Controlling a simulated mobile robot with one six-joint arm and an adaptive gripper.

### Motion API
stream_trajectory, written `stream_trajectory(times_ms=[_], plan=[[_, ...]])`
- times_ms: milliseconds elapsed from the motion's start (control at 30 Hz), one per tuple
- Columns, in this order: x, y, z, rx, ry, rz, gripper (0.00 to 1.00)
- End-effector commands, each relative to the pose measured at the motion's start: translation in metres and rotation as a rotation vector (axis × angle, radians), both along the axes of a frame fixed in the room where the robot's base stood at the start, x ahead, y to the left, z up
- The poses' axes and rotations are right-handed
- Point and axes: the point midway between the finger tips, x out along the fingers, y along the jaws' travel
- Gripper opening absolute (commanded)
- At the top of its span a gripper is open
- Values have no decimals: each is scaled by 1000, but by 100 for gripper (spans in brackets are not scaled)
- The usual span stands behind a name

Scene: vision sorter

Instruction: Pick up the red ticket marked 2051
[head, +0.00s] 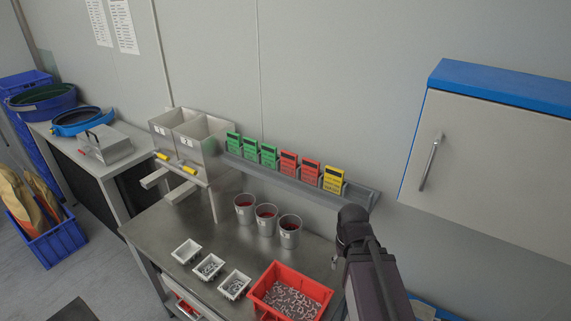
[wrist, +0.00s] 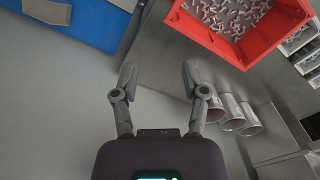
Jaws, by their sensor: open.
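Two red tickets stand upright side by side in a wall rack (head: 300,186) in the head view, the left red ticket (head: 288,163) and the right red ticket (head: 310,173). Their numbers are too small to read, so I cannot tell which is marked 2051. Several green tickets (head: 250,150) stand to their left and a yellow ticket (head: 333,180) to their right. My gripper (wrist: 158,75) is open and empty in the wrist view, its two fingers apart. My arm shows at the lower right of the head view. No ticket shows in the wrist view.
A red bin (head: 252,298) of metal parts, several small white trays (head: 187,252) and three metal cups (head: 290,236) stand on the metal table (head: 165,225). Two grey bins (head: 205,150) stand left of the rack. A blue-topped wall cabinet (head: 495,150) hangs at right.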

Motion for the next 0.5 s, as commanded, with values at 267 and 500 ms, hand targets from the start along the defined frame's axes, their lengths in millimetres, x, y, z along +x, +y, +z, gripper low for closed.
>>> stream_trajectory(times_ms=[267,500], plan=[[10,3,7,-36,-15,-25,100],[44,8,35,-173,-97,-141,100]])
